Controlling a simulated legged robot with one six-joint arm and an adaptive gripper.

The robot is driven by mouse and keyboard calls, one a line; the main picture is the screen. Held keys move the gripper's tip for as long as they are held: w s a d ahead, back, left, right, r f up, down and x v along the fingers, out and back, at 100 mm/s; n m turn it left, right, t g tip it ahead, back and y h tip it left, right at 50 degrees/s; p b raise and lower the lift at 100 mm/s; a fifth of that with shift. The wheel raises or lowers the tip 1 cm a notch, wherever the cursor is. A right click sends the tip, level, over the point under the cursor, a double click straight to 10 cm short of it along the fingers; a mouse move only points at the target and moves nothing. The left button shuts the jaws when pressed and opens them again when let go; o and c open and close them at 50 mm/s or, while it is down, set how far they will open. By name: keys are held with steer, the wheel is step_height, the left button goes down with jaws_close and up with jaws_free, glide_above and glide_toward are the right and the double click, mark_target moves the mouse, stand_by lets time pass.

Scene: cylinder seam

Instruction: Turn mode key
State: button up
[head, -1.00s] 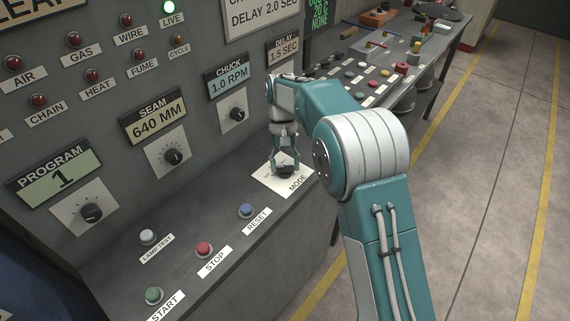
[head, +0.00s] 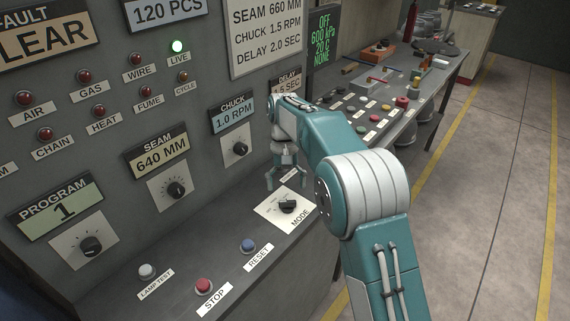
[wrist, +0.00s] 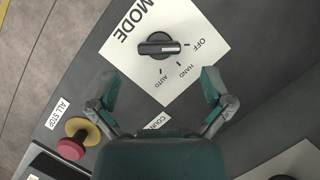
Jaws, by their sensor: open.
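The mode key (head: 288,206) is a black knob on a white plate marked MODE on the sloping ledge of the grey console. In the wrist view, the mode key (wrist: 158,45) has its bar in line with the OFF mark; HAND and AUTO are printed below OFF. My gripper (head: 286,180) is above the plate, behind the key in the head view, and does not touch it. In the wrist view, my gripper (wrist: 160,86) has its two fingers wide apart with nothing between them. The key lies beyond the fingertips.
Reset (head: 248,246), stop (head: 204,287) and lamp test (head: 147,271) buttons sit on the ledge to the left. A red all stop button (wrist: 71,149) on a yellow base shows in the wrist view. The chuck knob (head: 240,149) is on the upright panel.

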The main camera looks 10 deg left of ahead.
steer(key=v, duration=0.8)
steer(key=shift+w, duration=0.15)
steer(key=shift+a, duration=0.1)
steer(key=s+d+r+m+t+y, duration=0.1)
steer(key=s+d+r+t, duration=0.1)
steer(key=s+d+r, duration=0.5)
steer(key=s+d+r+m+t+y, duration=0.1)
steer(key=s+d+r+t, duration=0.2)
steer(key=d+r, duration=0.35)
steer(key=s+d+f+t, duration=0.1)
steer(key=s+d+f, duration=0.2)
steer(key=s, duration=0.3)
steer(key=s+d+f+t, duration=0.2)
steer(key=s+d+f, duration=0.1)
steer(key=s+d, duration=0.2)
steer(key=s+d+f+m+t, duration=0.1)
steer(key=s+d+f, duration=0.2)
steer(key=s, duration=0.6)
steer(key=shift+s+d+f+t+h, duration=0.25)
steer(key=shift+d+t+h, duration=0.15)
steer(key=shift+d, duration=0.3)
